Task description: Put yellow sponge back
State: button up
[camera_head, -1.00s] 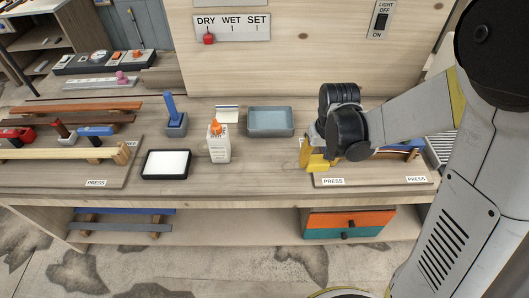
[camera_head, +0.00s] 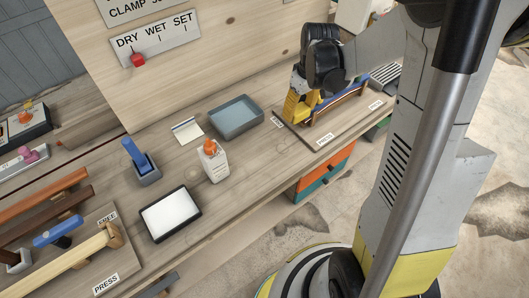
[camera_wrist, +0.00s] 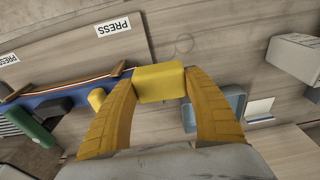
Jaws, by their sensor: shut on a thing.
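The yellow sponge (camera_wrist: 160,82) is a small block between the fingertips of my gripper (camera_wrist: 160,90) in the wrist view. My gripper is shut on it. In the head view my gripper (camera_head: 296,108) is at the left end of the right-hand work board, and its yellow fingers blend with the sponge there. The blue-grey tray (camera_head: 236,117) lies to the left of my gripper; it also shows in the wrist view (camera_wrist: 234,98), partly behind a finger. Whether the sponge touches the bench is unclear.
A glue bottle (camera_head: 213,162), a white pad in a black frame (camera_head: 170,213), a blue-handled tool in a grey holder (camera_head: 142,164) and a small card (camera_head: 187,131) stand left of the tray. A blue curved piece (camera_head: 338,105) lies on the right board. Bench space between is clear.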

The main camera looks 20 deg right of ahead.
jog(key=b, duration=0.4)
send_over(268, 154)
notch_tip(268, 154, down, 7)
jog(key=shift+s+r, duration=0.1)
jog(key=shift+s, duration=0.05)
jog(key=shift+f+b, duration=0.9)
jog(key=shift+f, duration=1.1)
jog(key=shift+f, duration=0.15)
jog(key=o, duration=1.2)
